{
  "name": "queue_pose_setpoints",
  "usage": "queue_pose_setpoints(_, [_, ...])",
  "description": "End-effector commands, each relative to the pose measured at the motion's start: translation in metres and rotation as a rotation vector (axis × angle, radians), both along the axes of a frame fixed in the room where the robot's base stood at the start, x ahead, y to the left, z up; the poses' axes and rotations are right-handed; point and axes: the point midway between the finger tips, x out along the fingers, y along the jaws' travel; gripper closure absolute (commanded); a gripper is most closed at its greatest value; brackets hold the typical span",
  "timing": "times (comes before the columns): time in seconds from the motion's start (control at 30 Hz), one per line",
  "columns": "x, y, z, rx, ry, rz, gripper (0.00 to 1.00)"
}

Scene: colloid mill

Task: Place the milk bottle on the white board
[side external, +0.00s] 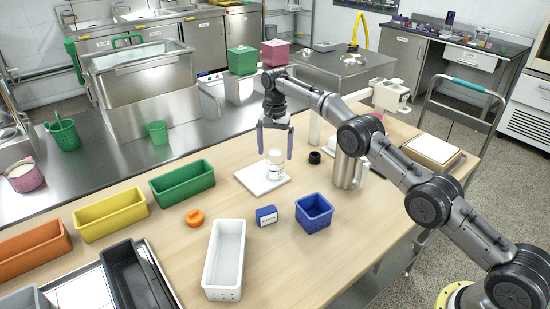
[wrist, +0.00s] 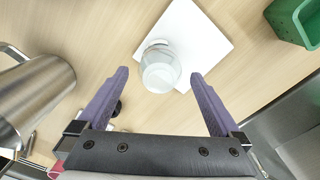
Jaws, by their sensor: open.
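The milk bottle (side external: 275,166), whitish with a pale cap, stands upright at the right-hand side of the white board (side external: 252,180). In the wrist view the bottle (wrist: 160,68) overlaps the edge of the board (wrist: 208,42); I cannot tell if its whole base rests on it. My gripper (side external: 275,154) is open, with purple fingers pointing down above and around the bottle's top. In the wrist view the fingertips (wrist: 160,74) lie on either side of the bottle, with gaps on both sides.
A metal jug (side external: 346,170) and a small black ring (side external: 314,157) stand to the right of the board. A blue bin (side external: 314,213), a blue box (side external: 266,215), a white bin (side external: 224,260) and a green bin (side external: 182,184) stand nearby.

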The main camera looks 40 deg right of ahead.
Motion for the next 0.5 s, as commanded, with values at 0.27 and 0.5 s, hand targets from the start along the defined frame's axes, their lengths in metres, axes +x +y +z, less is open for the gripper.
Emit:
queue_pose_setpoints(0.27, [-0.001, 0.0, 0.009, 0.0, 0.0, 0.0, 0.0])
queue_pose_setpoints(0.5, [-0.002, 0.0, 0.027, 0.0, -0.014, 0.021, 0.0])
